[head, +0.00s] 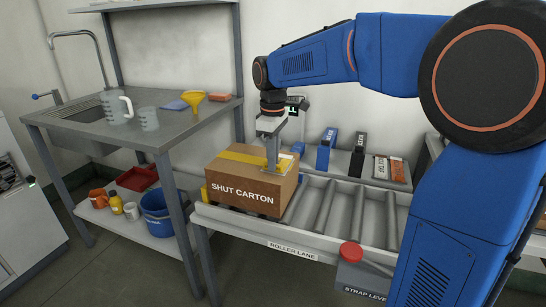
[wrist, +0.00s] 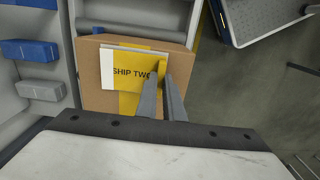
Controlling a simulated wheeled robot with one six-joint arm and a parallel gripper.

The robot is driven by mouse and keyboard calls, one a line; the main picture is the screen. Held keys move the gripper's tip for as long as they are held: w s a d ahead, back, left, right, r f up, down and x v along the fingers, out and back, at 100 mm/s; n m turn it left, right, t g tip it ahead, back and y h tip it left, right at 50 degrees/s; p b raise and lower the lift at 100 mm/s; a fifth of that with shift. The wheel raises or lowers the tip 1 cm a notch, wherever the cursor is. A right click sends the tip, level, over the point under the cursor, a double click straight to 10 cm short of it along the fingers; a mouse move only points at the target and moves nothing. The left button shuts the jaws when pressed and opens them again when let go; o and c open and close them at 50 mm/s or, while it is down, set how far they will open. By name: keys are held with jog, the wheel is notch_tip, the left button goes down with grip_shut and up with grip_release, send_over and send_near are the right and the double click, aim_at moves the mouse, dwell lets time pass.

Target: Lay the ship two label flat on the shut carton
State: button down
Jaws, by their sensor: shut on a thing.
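The shut carton (head: 246,189) is a brown box with yellow tape on top, standing at the left end of the roller lane. It also shows in the wrist view (wrist: 103,98). The ship two label (wrist: 127,72) is yellow with a white strip at its left, and in the wrist view it appears over the carton top. My gripper (wrist: 166,72) is shut on the label's right edge. In the head view my gripper (head: 272,168) points down at the carton top. I cannot tell whether the label touches the carton.
The roller lane (head: 330,212) is clear right of the carton. A red-knobbed strap lever (head: 351,254) stands at its front. Behind are a blue holder (head: 326,149), a black holder (head: 358,155) and orange packets (head: 390,169). A sink bench (head: 150,125) with jugs stands left.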

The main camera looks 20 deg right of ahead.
jog(key=shift+f, duration=0.3)
dwell(0.5)
jog(key=c, duration=1.8)
grip_release()
jog(key=shift+r, duration=0.1)
notch_tip(320, 180, up, 17)
jog(key=shift+r, duration=0.1)
notch_tip(320, 180, up, 12)
jog(key=shift+f, duration=0.1)
